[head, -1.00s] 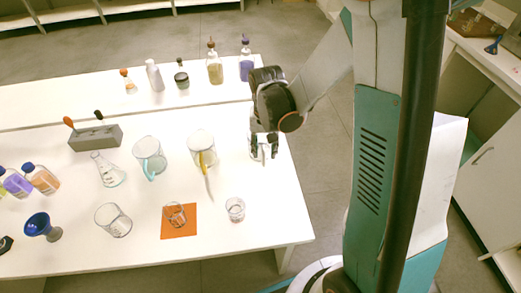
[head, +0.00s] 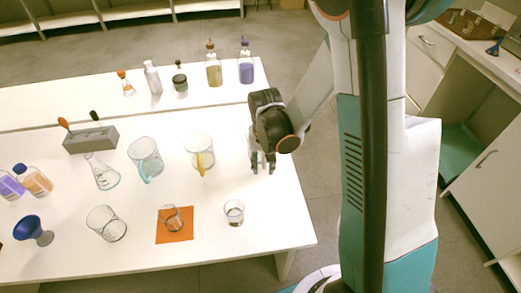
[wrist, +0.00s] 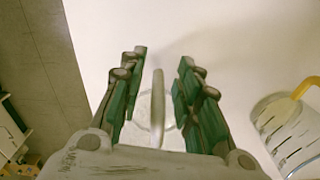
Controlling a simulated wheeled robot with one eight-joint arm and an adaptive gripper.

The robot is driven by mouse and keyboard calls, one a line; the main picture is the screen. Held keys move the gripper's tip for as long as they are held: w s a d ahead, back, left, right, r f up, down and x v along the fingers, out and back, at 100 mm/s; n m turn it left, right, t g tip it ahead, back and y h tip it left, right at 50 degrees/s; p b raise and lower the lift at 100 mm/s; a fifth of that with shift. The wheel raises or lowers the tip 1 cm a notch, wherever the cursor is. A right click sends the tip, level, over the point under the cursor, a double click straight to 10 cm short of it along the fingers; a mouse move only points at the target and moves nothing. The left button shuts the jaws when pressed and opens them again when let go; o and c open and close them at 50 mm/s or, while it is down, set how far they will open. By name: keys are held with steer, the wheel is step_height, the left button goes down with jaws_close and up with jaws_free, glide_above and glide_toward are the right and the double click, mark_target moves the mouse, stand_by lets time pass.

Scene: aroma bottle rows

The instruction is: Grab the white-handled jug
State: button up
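The white-handled jug is a clear glass jug (head: 253,143) at the table's right end, mostly hidden behind my gripper in the head view. In the wrist view its pale upright handle (wrist: 157,108) stands between my two green-padded fingers, and the round glass body behind it is faint. My gripper (wrist: 158,85) is open, with a finger on each side of the handle and a gap to both. It also shows in the head view (head: 263,165), pointing down at the jug.
A yellow-handled jug (head: 199,142) stands just left, also in the wrist view (wrist: 285,130). A blue-handled jug (head: 145,155) is further left. A small glass (head: 234,211) and a beaker (head: 170,218) on an orange mat (head: 175,236) stand in front. Bottles (head: 214,70) line the back.

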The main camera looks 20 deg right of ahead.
jaws_close()
steer(key=shift+r, duration=0.15)
step_height(320, 180, up, 20)
steer(key=p, duration=0.7)
steer(key=shift+f+p, duration=0.25)
steer(key=shift+p, duration=0.1)
stand_by(0.4)
